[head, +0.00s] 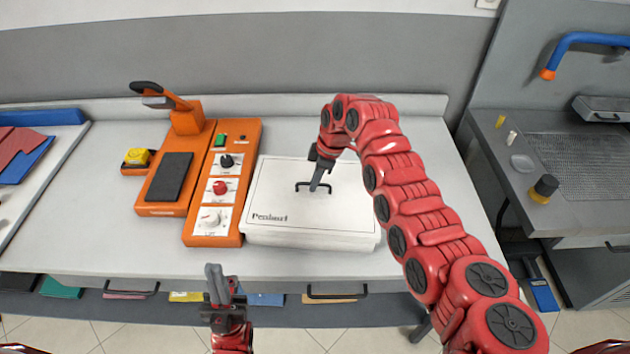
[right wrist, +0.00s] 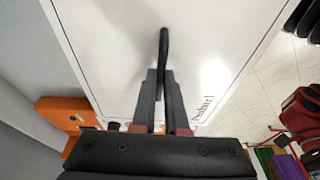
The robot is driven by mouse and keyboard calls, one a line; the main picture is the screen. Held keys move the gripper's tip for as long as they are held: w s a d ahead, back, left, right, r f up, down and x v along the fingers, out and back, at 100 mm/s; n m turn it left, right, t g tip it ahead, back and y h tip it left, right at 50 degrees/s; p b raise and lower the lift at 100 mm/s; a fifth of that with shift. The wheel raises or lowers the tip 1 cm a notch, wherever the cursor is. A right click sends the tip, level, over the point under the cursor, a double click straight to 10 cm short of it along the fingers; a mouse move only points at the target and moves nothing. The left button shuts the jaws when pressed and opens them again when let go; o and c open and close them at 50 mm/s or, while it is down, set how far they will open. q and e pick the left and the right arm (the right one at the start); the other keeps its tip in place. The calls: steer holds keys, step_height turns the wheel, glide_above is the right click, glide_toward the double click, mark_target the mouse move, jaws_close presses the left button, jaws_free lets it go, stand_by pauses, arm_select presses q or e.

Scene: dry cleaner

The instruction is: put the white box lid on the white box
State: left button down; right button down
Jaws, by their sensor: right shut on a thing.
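The white box lid (head: 275,200) is a flat white panel with dark lettering near its front left corner and a black handle (head: 327,186) in its middle. It lies level over the white box (head: 310,240), whose front side shows below it. Whether the lid is fully seated cannot be told. My right gripper (head: 317,184) reaches down from above and is shut on the handle; the right wrist view shows the fingers (right wrist: 160,95) around the black handle (right wrist: 163,50). My left gripper (head: 224,280) is in front of the counter, away from the box, its jaw gap unclear.
An orange machine (head: 222,185) with knobs stands close to the box's left, beside an orange press (head: 170,165) with a raised arm. The white counter (head: 420,150) is bare to the right of the box. A grey work table (head: 555,130) stands further right.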

steer(key=shift+b, duration=0.5)
stand_by(0.4)
steer(key=shift+f+b, duration=1.2)
steer(key=shift+b, duration=0.2)
stand_by(0.6)
stand_by(0.3)
steer(key=c, duration=0.9)
jaws_free()
steer(key=shift+o, duration=0.2)
steer(key=b+v, duration=0.4)
steer(key=v, duration=1.3)
steer(key=shift+r, duration=0.25)
steer(key=shift+s, duration=0.1)
